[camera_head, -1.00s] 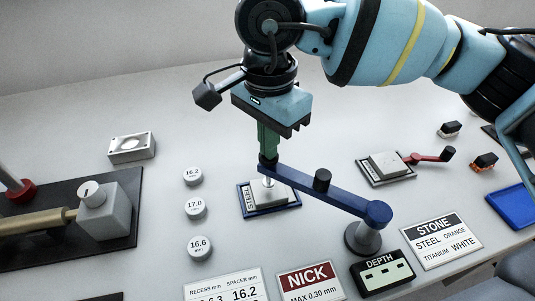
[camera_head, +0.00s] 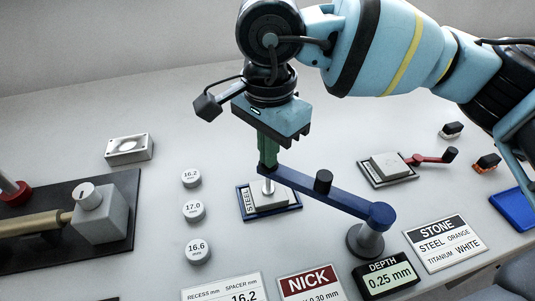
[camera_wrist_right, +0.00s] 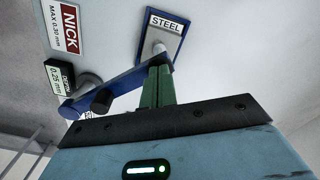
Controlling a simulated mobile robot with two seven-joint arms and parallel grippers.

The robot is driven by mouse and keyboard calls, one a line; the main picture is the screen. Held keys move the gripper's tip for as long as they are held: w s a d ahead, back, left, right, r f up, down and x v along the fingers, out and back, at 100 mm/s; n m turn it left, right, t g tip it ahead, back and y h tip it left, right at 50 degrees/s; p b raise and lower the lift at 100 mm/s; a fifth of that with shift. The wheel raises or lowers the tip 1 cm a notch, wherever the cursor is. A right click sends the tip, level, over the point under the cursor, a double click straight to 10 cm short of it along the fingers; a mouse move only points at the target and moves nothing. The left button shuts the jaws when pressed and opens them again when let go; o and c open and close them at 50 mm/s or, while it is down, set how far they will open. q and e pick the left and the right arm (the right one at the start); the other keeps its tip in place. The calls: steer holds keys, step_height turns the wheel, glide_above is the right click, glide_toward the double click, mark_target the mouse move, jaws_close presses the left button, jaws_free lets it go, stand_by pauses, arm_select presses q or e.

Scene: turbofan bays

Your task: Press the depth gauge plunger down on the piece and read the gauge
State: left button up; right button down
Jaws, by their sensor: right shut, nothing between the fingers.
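The depth gauge has a blue arm (camera_head: 335,195) on a grey round post (camera_head: 365,240). Its silver plunger (camera_head: 268,186) is down on the light metal piece (camera_head: 272,201). The piece sits on a blue-edged STEEL pad (camera_head: 286,212). My right gripper (camera_head: 267,163) is shut and empty, its green fingers pointing down onto the free end of the gauge arm, above the plunger. The gauge display (camera_head: 389,275) reads 0.25 mm; it also shows in the right wrist view (camera_wrist_right: 58,78). My left gripper is not in view.
A NICK card (camera_head: 310,284) says MAX 0.30 mm. A STONE card (camera_head: 443,242) lies to the right. Several round spacers (camera_head: 193,210) stand left of the pad. Another pad (camera_head: 391,168) with a piece and a red-handled tool (camera_head: 432,158) lies behind right.

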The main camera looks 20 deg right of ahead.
steer(key=shift+s+f, duration=0.1)
steer(key=shift+f, duration=0.05)
stand_by(0.4)
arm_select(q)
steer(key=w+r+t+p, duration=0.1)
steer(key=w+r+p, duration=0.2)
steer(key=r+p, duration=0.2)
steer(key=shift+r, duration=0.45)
arm_select(e)
step_height(320, 180, up, 9)
steer(key=shift+f, duration=0.15)
